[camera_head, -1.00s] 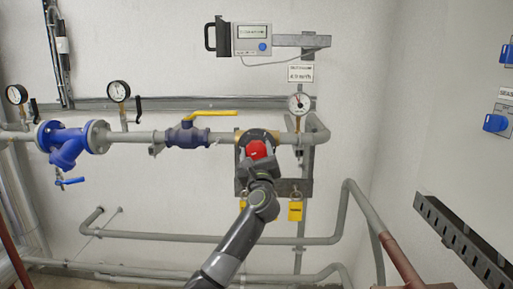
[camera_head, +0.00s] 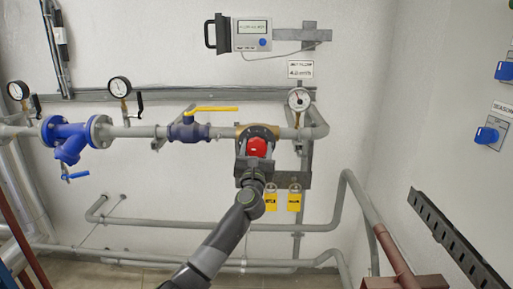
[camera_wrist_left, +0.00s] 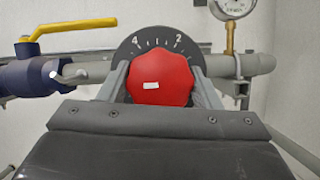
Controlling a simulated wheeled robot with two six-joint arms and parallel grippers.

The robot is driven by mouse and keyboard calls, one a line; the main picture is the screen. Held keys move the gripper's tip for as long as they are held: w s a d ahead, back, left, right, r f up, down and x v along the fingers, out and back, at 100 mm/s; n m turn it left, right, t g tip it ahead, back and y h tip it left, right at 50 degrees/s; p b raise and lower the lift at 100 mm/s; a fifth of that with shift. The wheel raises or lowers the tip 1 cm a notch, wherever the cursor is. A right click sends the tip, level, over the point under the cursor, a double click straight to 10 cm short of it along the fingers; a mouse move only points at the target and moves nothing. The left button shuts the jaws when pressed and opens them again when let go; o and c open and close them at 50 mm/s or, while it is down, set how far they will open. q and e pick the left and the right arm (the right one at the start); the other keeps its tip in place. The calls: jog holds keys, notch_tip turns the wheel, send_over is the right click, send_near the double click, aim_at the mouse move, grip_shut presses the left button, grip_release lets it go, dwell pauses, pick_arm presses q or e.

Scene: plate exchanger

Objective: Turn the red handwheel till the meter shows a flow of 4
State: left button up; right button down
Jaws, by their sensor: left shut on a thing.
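The red handwheel (camera_head: 257,147) sits on the pipe in the middle of the head view. It also shows in the left wrist view (camera_wrist_left: 160,80), with a small white mark and a dark dial plate (camera_wrist_left: 155,40) behind it; 4 and 2 can be read there. My left gripper (camera_head: 254,166) is shut on the handwheel, one finger on each side of its rim. The meter (camera_head: 251,35) is a grey box with a small screen, high on the wall; its text is too small to read. A white sign (camera_head: 300,70) hangs below it. My right gripper is not in view.
A blue valve with a yellow lever (camera_head: 211,109) is left of the handwheel. A round gauge (camera_head: 299,99) stands to its right. Two yellow tags (camera_head: 294,201) hang below. Pipes run lower along the wall, and a panel with blue knobs (camera_head: 487,135) is at right.

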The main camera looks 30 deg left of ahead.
pick_arm(q)
jog(key=o, duration=1)
jog(key=b+v, duration=0.4)
jog(key=v, duration=1.3)
jog(key=shift+s+d+f, duration=0.1)
jog(key=shift+s+d, duration=0.05)
